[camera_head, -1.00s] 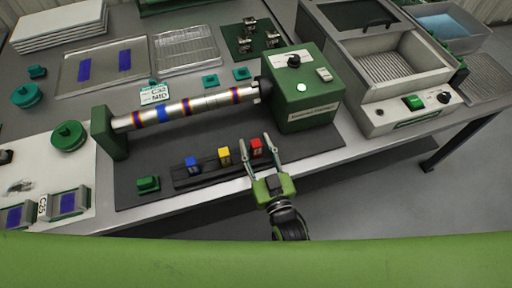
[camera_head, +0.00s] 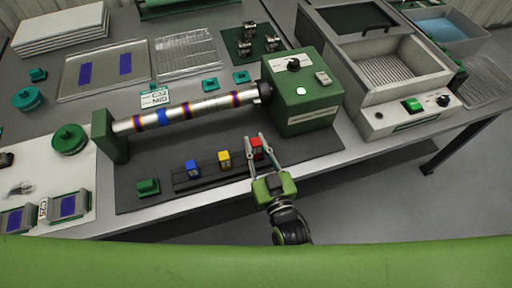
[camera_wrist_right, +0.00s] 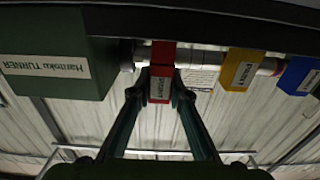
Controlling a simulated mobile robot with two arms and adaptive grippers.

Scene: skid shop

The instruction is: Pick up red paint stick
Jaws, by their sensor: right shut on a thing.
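The red paint stick (camera_head: 256,146) is at the right end of the dark rack (camera_head: 208,177) at the bench's front. It also shows in the right wrist view (camera_wrist_right: 161,62), upright between my fingertips. My right gripper (camera_head: 257,150) is shut on it, one finger on each side. The same fingers show in the right wrist view (camera_wrist_right: 159,92). Whether the stick still touches the rack I cannot tell. The yellow paint stick (camera_head: 224,160) and blue paint stick (camera_head: 192,168) stand in the rack to its left. My left gripper is not in view.
A green-boxed turner (camera_head: 303,108) with a banded roller (camera_head: 185,109) stands just behind. A small green block (camera_head: 148,187) lies left of the rack. A grey basin unit (camera_head: 400,115) is to the right. Bare floor lies in front of the bench.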

